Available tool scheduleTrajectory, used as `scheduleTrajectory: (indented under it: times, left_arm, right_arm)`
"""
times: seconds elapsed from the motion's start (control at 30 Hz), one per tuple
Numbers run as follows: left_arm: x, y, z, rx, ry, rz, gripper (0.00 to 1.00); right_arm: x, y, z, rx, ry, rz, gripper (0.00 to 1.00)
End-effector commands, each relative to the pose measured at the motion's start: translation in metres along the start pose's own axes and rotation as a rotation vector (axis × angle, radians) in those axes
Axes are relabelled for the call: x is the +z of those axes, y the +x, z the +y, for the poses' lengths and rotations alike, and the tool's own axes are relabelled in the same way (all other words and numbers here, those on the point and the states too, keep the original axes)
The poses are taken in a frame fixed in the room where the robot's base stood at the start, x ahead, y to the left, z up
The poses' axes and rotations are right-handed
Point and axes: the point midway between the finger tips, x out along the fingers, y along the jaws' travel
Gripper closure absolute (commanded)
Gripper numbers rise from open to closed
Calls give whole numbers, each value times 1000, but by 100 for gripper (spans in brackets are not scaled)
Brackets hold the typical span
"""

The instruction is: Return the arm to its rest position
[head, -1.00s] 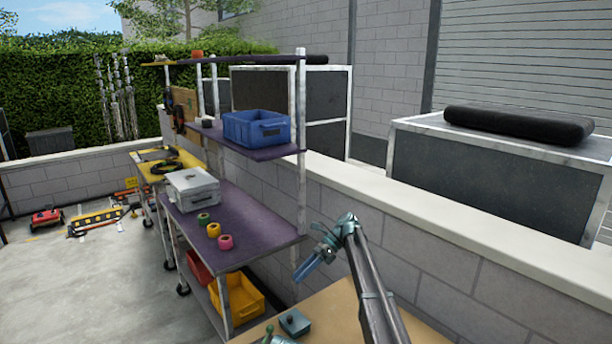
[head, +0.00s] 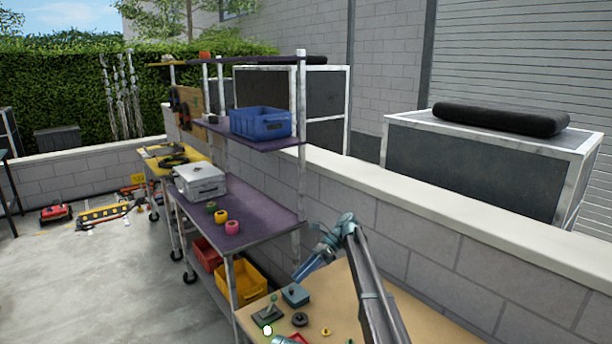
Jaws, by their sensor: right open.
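My right arm comes up from the bottom of the head view and bends at a teal joint. My right gripper (head: 303,272) points down and left from it. It is open, with nothing seen between its fingers. It appears above the far edge of a light wooden tabletop (head: 385,300), just up from a small teal box (head: 295,294).
The tabletop also holds a green-grey piece (head: 268,315), a black ring (head: 300,320) and small yellow parts. A purple-shelved cart (head: 265,219) stands beyond, with a blue bin (head: 260,123), a grey case (head: 200,181) and tape rolls. A low block wall (head: 430,235) runs along the right.

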Motion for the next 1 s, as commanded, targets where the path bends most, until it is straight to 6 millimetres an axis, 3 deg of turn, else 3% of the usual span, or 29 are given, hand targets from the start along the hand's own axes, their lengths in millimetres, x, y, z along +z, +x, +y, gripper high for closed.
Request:
scheduleTrajectory:
  times: [0.37, 0.67, 0.87, 1.0]
  left_arm:
    - [0, 0, 0, 0, 0, 0, 50]
    - [0, 0, 0, 0, 0, 0, 50]
    - [0, 0, 0, 0, 0, 0, 50]
    - [0, 0, 0, 0, 0, 0, 50]
  right_arm:
    - [-22, 14, 22, -53, -108, 56, 39]
    - [-62, 36, 61, -127, -313, 181, 39]
    - [-110, 56, 109, -171, -553, 357, 39]
    - [-161, 72, 164, -160, -814, 572, 39]
